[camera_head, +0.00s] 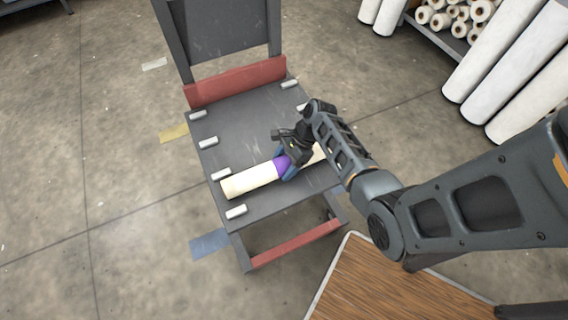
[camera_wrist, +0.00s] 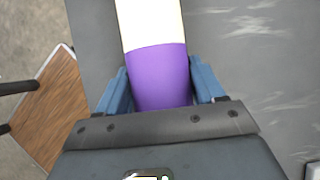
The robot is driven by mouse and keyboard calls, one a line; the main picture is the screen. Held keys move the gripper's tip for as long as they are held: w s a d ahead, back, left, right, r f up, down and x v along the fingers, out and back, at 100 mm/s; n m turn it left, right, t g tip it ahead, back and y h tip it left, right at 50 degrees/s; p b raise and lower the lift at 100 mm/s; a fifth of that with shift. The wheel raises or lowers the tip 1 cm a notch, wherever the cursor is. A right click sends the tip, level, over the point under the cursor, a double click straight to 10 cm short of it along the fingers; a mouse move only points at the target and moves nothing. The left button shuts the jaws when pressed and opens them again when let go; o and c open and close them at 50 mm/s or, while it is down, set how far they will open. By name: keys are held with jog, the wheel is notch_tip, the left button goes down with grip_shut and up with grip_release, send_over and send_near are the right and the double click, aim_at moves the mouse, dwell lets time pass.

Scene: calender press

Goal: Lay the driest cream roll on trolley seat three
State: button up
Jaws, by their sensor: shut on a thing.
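A cream roll (camera_head: 248,181) with a purple band (camera_head: 283,166) is in my gripper (camera_head: 289,166). The blue fingers are shut on the band, one on each side, as the wrist view (camera_wrist: 160,85) also shows. The roll lies level over the near part of the grey trolley deck (camera_head: 245,118). Its left end is between the two nearest white blocks (camera_head: 221,174) (camera_head: 236,211) on the left edge. I cannot tell whether it touches the deck. My gripper hides part of its right half. No seat numbers are readable.
More white blocks (camera_head: 197,115) line the deck edges, and the far deck is bare. A red bar (camera_head: 237,82) and grey back panel (camera_head: 226,38) stand behind. Large white rolls (camera_head: 505,58) and a shelf of rolls stand upper right. A wooden top (camera_head: 375,285) is near. White, yellow and blue patches mark the left floor.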

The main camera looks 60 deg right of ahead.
jog(key=o, duration=1.4)
jog(key=shift+c, duration=0.2)
jog(key=p+v, duration=0.1)
jog(key=v, duration=1.1)
